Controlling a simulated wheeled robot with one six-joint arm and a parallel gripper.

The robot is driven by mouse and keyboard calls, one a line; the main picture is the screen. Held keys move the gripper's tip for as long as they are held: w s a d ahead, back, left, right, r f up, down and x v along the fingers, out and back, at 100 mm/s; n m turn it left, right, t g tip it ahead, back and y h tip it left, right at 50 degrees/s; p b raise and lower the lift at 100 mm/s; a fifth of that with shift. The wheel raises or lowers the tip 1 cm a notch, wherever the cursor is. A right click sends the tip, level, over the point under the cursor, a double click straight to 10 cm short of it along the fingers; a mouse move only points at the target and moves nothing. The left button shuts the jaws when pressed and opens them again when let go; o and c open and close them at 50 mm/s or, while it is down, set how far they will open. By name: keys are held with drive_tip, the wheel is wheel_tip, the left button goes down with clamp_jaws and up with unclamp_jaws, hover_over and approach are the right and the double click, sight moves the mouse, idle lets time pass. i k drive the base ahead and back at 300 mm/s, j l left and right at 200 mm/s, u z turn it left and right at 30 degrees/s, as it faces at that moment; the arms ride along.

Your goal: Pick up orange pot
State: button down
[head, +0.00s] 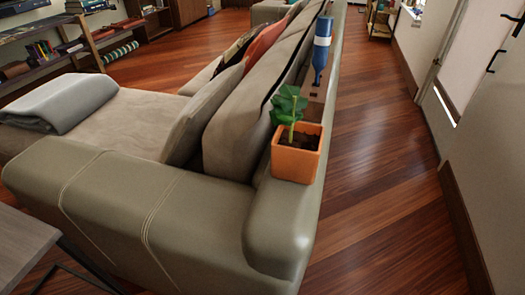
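An orange pot (295,161) with a green leafy plant (289,107) in it stands upright on the top of the sofa's back, at its near end. The pot is square and its front face is fully in view. My gripper is not in this view.
A blue bottle-like object (321,44) stands behind the pot on a brown surface along the sofa back. The grey-beige sofa (180,205) fills the middle. Free wooden floor (375,150) runs along its right side to a wall with a door (450,85).

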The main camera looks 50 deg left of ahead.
sight(296, 145)
drive_tip(key=l+u, duration=0.4)
drive_tip(key=i+l+u, duration=0.1)
drive_tip(key=u, duration=0.25)
drive_tip(key=j+u, duration=0.3)
drive_tip(key=u, duration=0.15)
drive_tip(key=j+u, duration=0.45)
drive_tip(key=l, duration=0.35)
drive_tip(key=k+z, duration=0.15)
drive_tip(key=z, duration=0.25)
